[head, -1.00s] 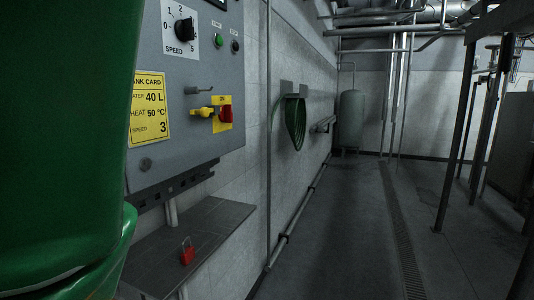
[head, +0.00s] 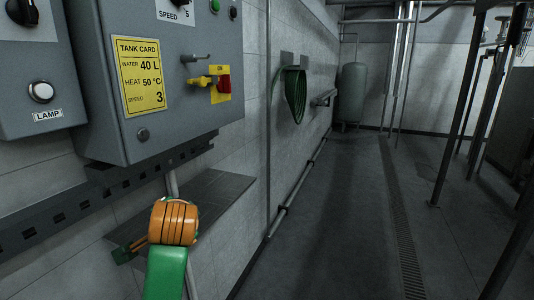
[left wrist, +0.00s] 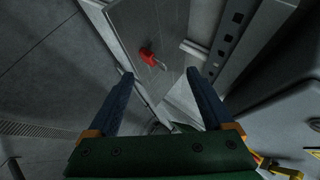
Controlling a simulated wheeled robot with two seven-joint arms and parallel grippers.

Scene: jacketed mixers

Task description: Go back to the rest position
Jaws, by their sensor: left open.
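My left gripper (left wrist: 160,74) is open and empty in the left wrist view, its two dark blue fingers apart. Past its fingertips, a red padlock (left wrist: 148,56) with a metal shackle lies on the grey shelf (left wrist: 172,30). In the head view my left arm comes up from the bottom, with a green link and an orange wrist in front of the shelf (head: 226,187). The left fingers cannot be made out there, and the padlock is hidden, apparently behind the arm. My right gripper is in neither view.
A grey control box (head: 205,50) with a yellow tank card (head: 142,75) and a red-and-yellow switch (head: 222,86) hangs above the shelf. A lamp box (head: 35,85) is left of it. A green hose (head: 295,95) hangs farther along the wall.

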